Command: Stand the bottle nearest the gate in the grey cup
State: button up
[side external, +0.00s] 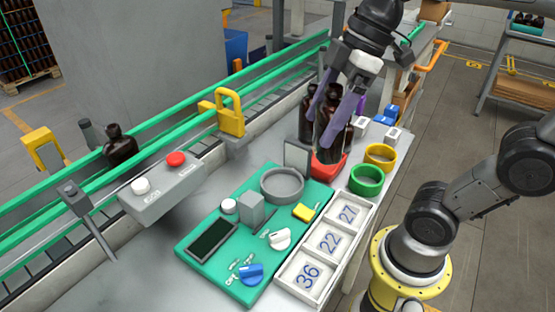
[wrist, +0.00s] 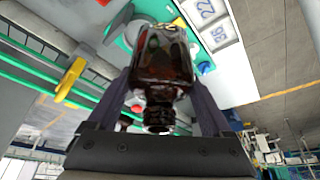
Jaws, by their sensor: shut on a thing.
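My gripper (side external: 338,108) is shut on an amber bottle (side external: 334,132), held neck toward the palm above the far end of the table. The held bottle fills the middle of the wrist view (wrist: 162,60), between the two fingers. The grey cup (side external: 282,186), seen as a round grey ring, stands on the green mat, below and left of the gripper in the side view. Another dark bottle shape (side external: 306,112) shows just left of the held one, partly hidden by a finger. A yellow arch-shaped piece (side external: 230,112), possibly the gate, stands by the conveyor.
An amber bottle (side external: 120,147) stands on the green-railed conveyor. A red holder (side external: 328,172), a yellow ring (side external: 380,153) and a green ring (side external: 366,180) are near the gripper. The green mat (side external: 205,263) carries a small grey block, knobs and a dark panel. A numbered white tray (side external: 315,262) lies beside it.

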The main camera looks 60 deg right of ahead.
jog(key=shift+w+a+f, duration=0.3)
jog(key=shift+w+f, duration=1)
jog(key=shift+f, duration=0.4)
jog(key=shift+w+a+f, duration=0.35)
jog(key=shift+w+f, duration=1)
jog(key=shift+f, duration=0.4)
jog(key=shift+w+a+f, duration=0.3)
jog(key=shift+w+f, duration=1)
jog(key=shift+f, duration=0.4)
jog(key=shift+f, duration=0.2)
jog(key=o, duration=1.3)
jog(key=shift+c, duration=0.2)
